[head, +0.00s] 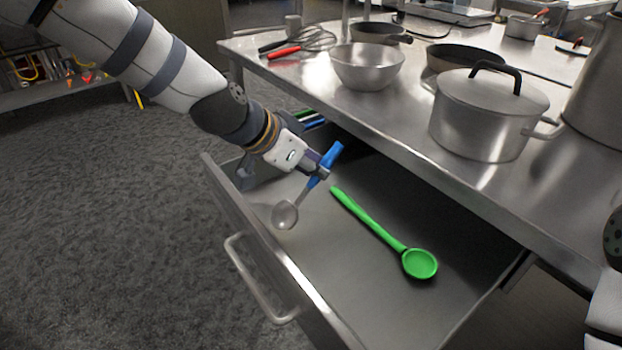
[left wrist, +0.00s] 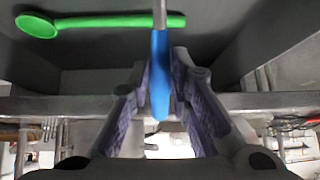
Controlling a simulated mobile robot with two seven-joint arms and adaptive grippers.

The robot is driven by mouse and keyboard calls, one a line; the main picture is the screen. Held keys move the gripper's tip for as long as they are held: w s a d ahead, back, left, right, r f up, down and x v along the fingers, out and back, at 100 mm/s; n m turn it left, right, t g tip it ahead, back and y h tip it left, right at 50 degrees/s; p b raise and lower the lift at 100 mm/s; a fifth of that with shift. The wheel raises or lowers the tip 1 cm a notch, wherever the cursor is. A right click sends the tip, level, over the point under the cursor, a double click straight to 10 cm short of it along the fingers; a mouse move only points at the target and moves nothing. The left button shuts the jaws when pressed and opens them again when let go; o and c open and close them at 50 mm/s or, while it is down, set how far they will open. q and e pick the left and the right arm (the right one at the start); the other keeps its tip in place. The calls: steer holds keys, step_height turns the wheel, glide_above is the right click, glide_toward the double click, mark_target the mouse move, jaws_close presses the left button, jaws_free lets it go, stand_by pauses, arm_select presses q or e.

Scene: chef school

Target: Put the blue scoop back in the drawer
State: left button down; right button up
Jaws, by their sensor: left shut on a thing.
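The blue scoop (head: 287,215) has a blue handle and a metallic, see-through-looking bowl. My left gripper (head: 321,172) is shut on its blue handle, and the scoop is tilted with its bowl low and toward the drawer front. The scoop is over the open drawer (head: 375,300); whether it touches the drawer floor I cannot tell. In the left wrist view, the blue handle (left wrist: 160,75) lies between the two fingers (left wrist: 163,95). My right gripper is not in view; only part of my right arm shows at the right edge.
A green spoon (head: 420,263) lies in the drawer to the right of the scoop. Several coloured handles (head: 308,118) lie at the drawer's far left. The steel counter (head: 400,130) overhangs the drawer and bears a bowl (head: 367,68), a lidded pot (head: 490,115) and pans.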

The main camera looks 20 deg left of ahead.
mark_target(310, 181)
arm_select(q)
steer(key=shift+w+a+f, duration=0.15)
steer(key=shift+a+f, duration=0.05)
steer(key=shift+f, duration=0.75)
steer(key=shift+w+a+f, duration=0.15)
steer(key=shift+f, duration=0.75)
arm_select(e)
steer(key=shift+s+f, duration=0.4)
arm_select(q)
steer(key=shift+f+b, duration=0.25)
steer(key=shift+b, duration=0.05)
steer(key=c, duration=1.5)
jaws_free()
steer(key=shift+o, duration=0.2)
